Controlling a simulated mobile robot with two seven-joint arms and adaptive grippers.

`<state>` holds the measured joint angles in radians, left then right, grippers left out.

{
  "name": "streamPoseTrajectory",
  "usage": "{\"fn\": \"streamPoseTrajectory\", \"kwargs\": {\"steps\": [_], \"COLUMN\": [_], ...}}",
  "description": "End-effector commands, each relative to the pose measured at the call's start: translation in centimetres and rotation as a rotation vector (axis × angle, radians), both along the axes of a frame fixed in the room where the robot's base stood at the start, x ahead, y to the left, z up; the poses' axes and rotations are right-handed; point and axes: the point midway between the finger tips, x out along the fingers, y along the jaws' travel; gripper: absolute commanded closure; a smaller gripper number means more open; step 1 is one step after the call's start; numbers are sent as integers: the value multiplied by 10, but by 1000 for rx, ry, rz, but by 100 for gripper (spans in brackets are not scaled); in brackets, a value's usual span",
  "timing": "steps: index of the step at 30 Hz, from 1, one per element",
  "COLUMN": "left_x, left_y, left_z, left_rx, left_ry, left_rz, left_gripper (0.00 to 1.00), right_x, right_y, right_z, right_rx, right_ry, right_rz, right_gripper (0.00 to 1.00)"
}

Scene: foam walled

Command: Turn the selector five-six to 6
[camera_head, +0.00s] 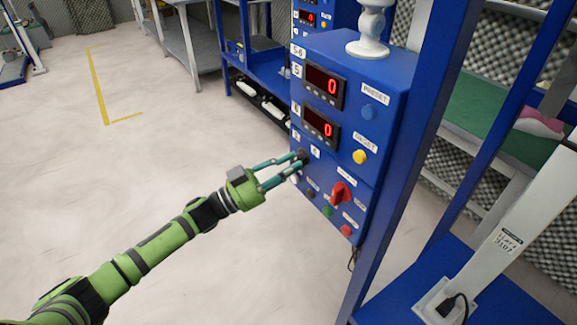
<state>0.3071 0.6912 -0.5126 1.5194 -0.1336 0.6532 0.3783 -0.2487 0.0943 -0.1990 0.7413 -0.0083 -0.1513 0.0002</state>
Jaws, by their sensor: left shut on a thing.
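The blue control box (383,118) labelled 5-6 stands at the centre right, with two red displays that each read 0. My left gripper (298,162) reaches in from the left, at the lower left of the box front. Its teal fingers are shut on a small dark knob, the selector five-six (303,154), beside small white labels. The fingers hide most of the knob, and I cannot read which way it points. My right gripper is not in view.
A red rotary switch (341,192) sits just right of the gripper. Green (327,211) and red (346,230) buttons lie below it, and a yellow button (359,157) above. A blue post (418,150) stands right of the box.

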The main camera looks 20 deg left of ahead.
Motion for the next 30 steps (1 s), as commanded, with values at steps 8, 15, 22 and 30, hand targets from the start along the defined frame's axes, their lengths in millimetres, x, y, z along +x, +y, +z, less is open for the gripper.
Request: {"fn": "streamPoseTrajectory", "kwargs": {"steps": [8,15,22,30], "left_x": [0,0,-10,-44], "left_y": [0,0,12,54], "left_z": [0,0,-7,-25], "left_rx": [2,1,3,4], "left_ry": [-3,-1,1,3], "left_rz": [1,1,1,3], "left_gripper": [54,54,54,54], "right_x": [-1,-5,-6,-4], "right_y": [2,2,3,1], "right_z": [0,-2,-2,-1], "right_rx": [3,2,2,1], "right_ry": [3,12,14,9], "right_rz": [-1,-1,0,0], "right_gripper": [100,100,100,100]}}
